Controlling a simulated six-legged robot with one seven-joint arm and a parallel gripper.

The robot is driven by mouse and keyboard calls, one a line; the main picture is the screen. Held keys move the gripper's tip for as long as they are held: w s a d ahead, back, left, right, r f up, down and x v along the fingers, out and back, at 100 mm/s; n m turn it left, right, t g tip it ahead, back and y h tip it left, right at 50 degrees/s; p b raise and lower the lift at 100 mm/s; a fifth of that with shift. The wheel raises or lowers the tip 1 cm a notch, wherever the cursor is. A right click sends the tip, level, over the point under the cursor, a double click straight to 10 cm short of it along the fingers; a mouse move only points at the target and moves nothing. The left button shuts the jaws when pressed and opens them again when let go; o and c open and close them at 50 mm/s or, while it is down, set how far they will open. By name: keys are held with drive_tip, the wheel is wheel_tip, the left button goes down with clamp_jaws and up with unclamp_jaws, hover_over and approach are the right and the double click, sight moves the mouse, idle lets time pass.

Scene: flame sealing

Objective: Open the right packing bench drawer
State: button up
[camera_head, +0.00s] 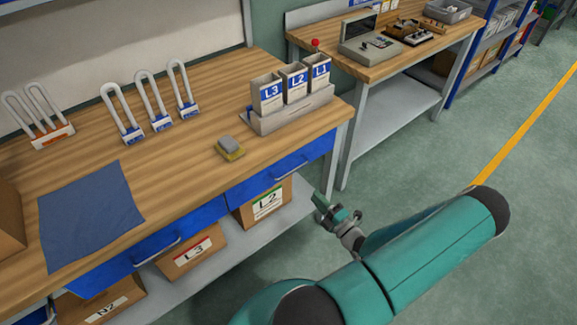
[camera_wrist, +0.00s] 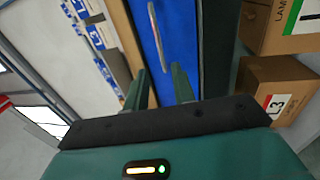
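The packing bench (camera_head: 190,145) has a wooden top and blue drawers. The right drawer (camera_head: 315,150) is at its right end, with its front flush and a thin metal handle (camera_head: 292,168). The left drawer (camera_head: 120,262) also looks shut. My gripper (camera_head: 322,203) is in front of and to the right of the right drawer, below the bench top, apart from the handle. In the wrist view, my gripper's two green fingers (camera_wrist: 160,76) are apart and empty. The blue drawer front (camera_wrist: 178,35) and its handle (camera_wrist: 155,35) show ahead, the handle lining up between the fingertips.
Cardboard boxes marked L2 (camera_head: 265,203) and L3 (camera_head: 192,252) stand on the shelf below the drawers. A holder with labelled bins (camera_head: 290,112), a sponge-like block (camera_head: 230,149) and a blue cloth (camera_head: 90,213) lie on top. The floor right of the bench is clear.

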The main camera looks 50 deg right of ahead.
sight(293, 170)
drive_tip(key=x, duration=1.3)
drive_tip(key=shift+w+d+r, duration=0.1)
drive_tip(key=shift+w+d, duration=0.05)
drive_tip(key=shift+w, duration=0.1)
clamp_jaws()
